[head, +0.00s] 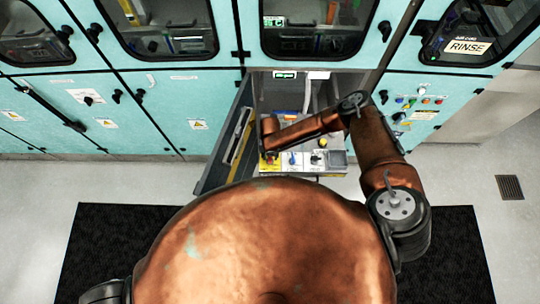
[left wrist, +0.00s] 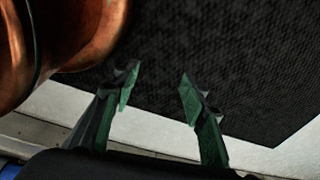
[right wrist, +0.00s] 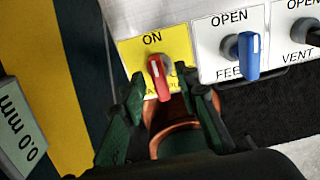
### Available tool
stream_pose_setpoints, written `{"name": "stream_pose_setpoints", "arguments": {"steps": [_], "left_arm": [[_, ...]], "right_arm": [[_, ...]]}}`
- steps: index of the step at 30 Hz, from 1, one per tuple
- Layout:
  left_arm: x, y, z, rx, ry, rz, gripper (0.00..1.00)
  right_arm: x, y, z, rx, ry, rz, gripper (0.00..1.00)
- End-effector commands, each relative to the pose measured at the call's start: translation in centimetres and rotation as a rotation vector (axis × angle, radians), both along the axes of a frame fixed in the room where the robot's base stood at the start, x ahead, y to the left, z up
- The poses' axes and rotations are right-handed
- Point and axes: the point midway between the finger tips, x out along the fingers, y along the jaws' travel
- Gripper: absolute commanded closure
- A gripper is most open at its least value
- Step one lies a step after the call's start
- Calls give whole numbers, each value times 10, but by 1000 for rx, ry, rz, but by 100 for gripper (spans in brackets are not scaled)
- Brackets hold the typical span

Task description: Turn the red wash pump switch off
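The red wash pump switch (right wrist: 158,78) is a red lever on a yellow plate (right wrist: 180,50) marked ON. Its lever points down the picture in the right wrist view, slightly tilted. My right gripper (right wrist: 168,92) is open, with one green finger on each side of the lever's lower end and a visible gap to each. In the head view the yellow plate (head: 267,167) shows below my right forearm, and the gripper there is small and partly hidden. My left gripper (left wrist: 159,80) is open and empty above the black mat (left wrist: 245,70).
A blue lever (right wrist: 249,56) on a white plate marked OPEN and FEED sits just right of the red switch. A black VENT knob (right wrist: 312,36) is farther right. An open cabinet door (head: 225,150) with a yellow stripe stands left of the panel. A gauge reading 0.0 mm (right wrist: 22,128) is at the left.

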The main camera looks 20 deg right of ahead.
Motion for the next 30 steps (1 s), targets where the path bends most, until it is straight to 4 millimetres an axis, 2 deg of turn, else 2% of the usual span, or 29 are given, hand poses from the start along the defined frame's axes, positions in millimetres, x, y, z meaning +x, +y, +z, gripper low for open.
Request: {"name": "stream_pose_setpoints", "arguments": {"steps": [1, 14, 30], "left_arm": [[0, 0, 0, 0, 1, 0, 60], [-17, 1, -1, 1, 22, 5, 60], [-13, 1, 1, 1, 17, 3, 60]], "right_arm": [[0, 0, 0, 0, 0, 0, 71], [0, 0, 0, 0, -1, 0, 100], [1, 0, 1, 1, -1, -64, 100]]}}
